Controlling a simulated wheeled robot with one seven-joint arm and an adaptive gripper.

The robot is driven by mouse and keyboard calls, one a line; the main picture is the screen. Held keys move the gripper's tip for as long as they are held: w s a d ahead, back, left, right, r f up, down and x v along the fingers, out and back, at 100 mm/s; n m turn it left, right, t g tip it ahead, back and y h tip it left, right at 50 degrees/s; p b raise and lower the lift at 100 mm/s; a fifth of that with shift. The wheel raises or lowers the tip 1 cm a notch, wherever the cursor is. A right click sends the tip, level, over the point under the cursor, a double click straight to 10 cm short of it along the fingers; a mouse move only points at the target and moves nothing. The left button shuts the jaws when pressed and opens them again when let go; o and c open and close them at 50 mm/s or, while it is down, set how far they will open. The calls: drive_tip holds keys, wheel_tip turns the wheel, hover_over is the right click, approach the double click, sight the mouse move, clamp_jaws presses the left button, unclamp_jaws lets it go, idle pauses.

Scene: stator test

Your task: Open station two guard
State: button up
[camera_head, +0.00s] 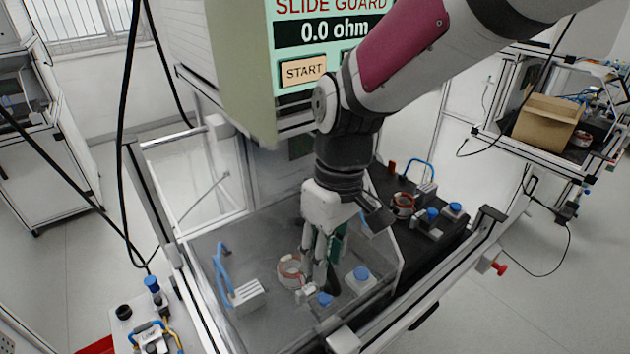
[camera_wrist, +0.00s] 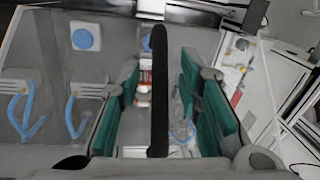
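A clear guard panel (camera_head: 388,245) shows beside my gripper in the head view; its full outline is hard to make out. No label shows which station is number two. My gripper (camera_head: 320,275) points down over the nearer station, beside a copper-wound stator (camera_head: 288,272). In the wrist view, the green finger pads of my gripper (camera_wrist: 160,112) stand apart. A dark upright bar (camera_wrist: 159,85) lies between them in the picture, with gaps on both sides; I cannot tell whether it is the guard's edge. The screen (camera_head: 325,40) reads "SLIDE GUARD" and "0.0 ohm".
Blue buttons (camera_head: 361,273) and a blue-cabled block (camera_head: 247,295) surround the nearer stator. Another stator (camera_head: 403,204) with blue buttons sits to the right. A metal frame post (camera_head: 152,205) stands left. A cardboard box (camera_head: 547,122) is on another bench.

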drive_tip(key=shift+s+f, duration=0.1)
drive_tip(key=shift+f, duration=0.55)
clamp_jaws()
drive_tip(key=w+d+b, duration=0.1)
drive_tip(key=w+d, duration=0.9)
drive_tip(key=d, duration=0.4)
drive_tip(key=w+d+b, duration=0.2)
drive_tip(key=w+d, duration=0.8)
drive_tip(key=d, duration=0.5)
drive_tip(key=shift+d, duration=0.15)
drive_tip(key=shift+r, duration=0.15)
